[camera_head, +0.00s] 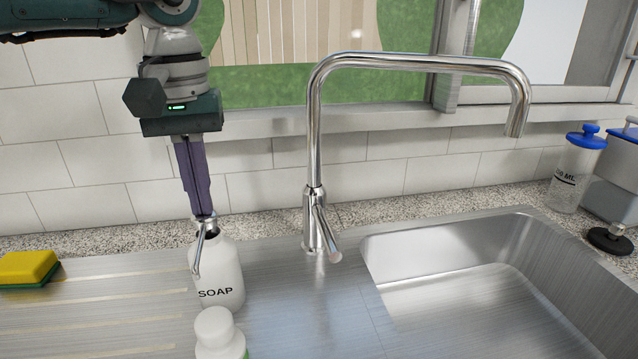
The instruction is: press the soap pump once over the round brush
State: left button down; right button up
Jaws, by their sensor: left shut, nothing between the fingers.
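The white soap bottle (226,278), marked SOAP, stands upright on the ribbed drainboard left of the tap. Its metal pump (198,248) has a spout that hangs down on the left of the bottle. My left gripper (205,214) points straight down over the bottle, its purple fingers shut with nothing between them. The fingertips are at the pump head and seem to touch it; they partly hide it. I cannot clearly identify a round brush under the spout. My right gripper is not in view.
A chrome tap (315,150) stands right of the bottle, beside the steel sink basin (470,290). A white-capped bottle (218,335) stands in front. A yellow-green sponge (27,268) lies at left. A blue-lidded container (572,175) and a dark round object (610,240) are at right.

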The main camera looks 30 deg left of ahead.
pick_arm(q)
jog(key=shift+r+p, duration=1.1)
jog(key=shift+r, duration=0.3)
jog(key=shift+r, duration=0.15)
notch_tip(320, 180, up, 6)
jog(key=p, duration=0.4)
